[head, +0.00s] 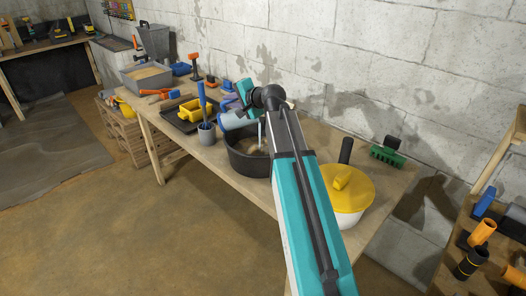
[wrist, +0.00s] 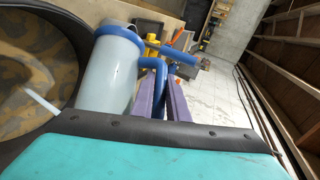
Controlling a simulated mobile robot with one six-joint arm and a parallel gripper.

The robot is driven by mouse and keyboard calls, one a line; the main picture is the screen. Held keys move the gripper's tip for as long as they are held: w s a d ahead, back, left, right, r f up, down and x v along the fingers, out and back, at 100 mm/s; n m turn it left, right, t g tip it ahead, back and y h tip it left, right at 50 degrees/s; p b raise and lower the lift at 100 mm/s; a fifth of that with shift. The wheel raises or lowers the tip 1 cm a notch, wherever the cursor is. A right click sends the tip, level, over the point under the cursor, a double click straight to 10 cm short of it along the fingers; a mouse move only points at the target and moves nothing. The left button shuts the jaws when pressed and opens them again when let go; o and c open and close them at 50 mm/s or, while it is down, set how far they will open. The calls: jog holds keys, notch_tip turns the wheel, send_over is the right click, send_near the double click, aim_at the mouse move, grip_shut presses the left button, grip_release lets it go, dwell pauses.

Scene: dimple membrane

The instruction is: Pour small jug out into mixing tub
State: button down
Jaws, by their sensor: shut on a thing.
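The small jug (wrist: 108,78) is pale grey-blue with a blue rim and a blue handle. My gripper (wrist: 160,88) has purple fingers and is shut on the jug's handle. In the head view the jug (head: 232,120) is at the back left rim of the mixing tub, partly behind the tub and my arm; its exact tilt is hard to tell. The black round mixing tub (head: 243,163) stands on the bench with a brownish content. A thin pale strip (wrist: 40,102) shows over the tub; I cannot tell whether it is a stick or a stream.
A grey cup (head: 207,134) with a blue-handled tool stands left of the tub. A black tray (head: 180,122) with a yellow container lies further left. A white bucket with a yellow lid (head: 345,187) stands at right, beside my arm. A green brush (head: 387,154) lies behind it.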

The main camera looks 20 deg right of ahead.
jog(key=shift+s+d+f+m+t+y+b, duration=0.25)
jog(key=shift+d+b, duration=0.2)
jog(key=shift+b, duration=0.65)
dwell(0.7)
jog(key=shift+r, duration=0.15)
dwell(0.5)
jog(key=p, duration=0.1)
jog(key=a+p, duration=0.1)
jog(key=p, duration=0.1)
jog(key=shift+w+r, duration=0.2)
jog(key=shift+r, duration=0.1)
jog(key=shift+w+a+n+g+h+p, duration=0.25)
jog(key=shift+n+g+h+p, duration=0.2)
jog(key=shift+p, duration=0.55)
jog(key=shift+a, duration=0.15)
jog(key=shift+f, duration=0.15)
jog(key=shift+a+p, duration=0.1)
jog(key=shift+p, duration=0.3)
